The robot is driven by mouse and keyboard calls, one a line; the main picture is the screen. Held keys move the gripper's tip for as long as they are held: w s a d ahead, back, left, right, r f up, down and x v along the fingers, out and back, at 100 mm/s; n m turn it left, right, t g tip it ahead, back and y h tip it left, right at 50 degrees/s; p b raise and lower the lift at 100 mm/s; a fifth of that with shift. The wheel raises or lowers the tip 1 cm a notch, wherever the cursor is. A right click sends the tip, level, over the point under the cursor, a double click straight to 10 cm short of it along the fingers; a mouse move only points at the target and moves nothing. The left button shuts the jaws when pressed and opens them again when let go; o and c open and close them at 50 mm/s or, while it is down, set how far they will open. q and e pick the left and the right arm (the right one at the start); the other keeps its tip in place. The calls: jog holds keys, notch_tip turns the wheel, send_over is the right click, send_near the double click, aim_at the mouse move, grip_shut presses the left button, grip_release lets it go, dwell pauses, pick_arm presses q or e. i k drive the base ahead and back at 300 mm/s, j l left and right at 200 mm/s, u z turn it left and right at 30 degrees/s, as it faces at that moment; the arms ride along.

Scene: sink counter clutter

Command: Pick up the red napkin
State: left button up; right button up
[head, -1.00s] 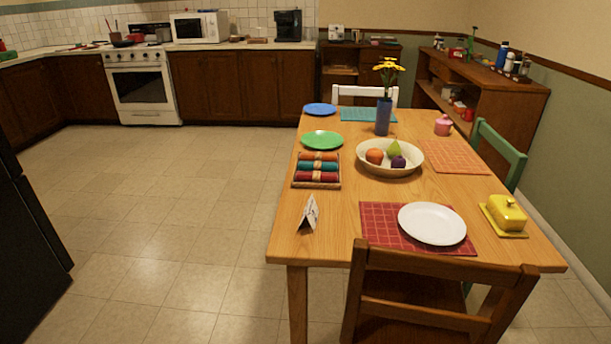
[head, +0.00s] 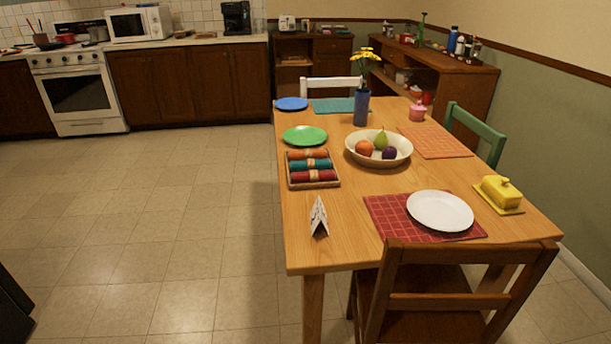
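The red napkin (head: 314,176) is a rolled cloth with a ring around its middle. It lies in the front row of a small wooden tray (head: 289,184) on the left part of the wooden table. A teal rolled napkin (head: 310,165) lies behind it, and an orange one (head: 307,154) behind that. Neither of my grippers shows in the head view.
On the table (head: 350,220) are a fruit bowl (head: 353,154), a green plate (head: 304,136), a folded card (head: 319,217), a white plate (head: 440,211) and a yellow butter dish (head: 501,191). A wooden chair (head: 455,300) stands at the front. The floor left is clear.

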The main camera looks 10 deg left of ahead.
aim_at(312, 176)
jog(key=i+j+z, duration=0.2)
jog(key=j, duration=0.75)
jog(key=j+z, duration=0.25)
jog(key=j, duration=0.65)
jog(key=i+j, duration=0.1)
jog(key=j, duration=0.2)
jog(key=i+j+z, duration=0.15)
jog(key=j, duration=0.15)
jog(key=i+j, duration=0.1)
jog(key=j, duration=0.2)
jog(key=z, duration=0.05)
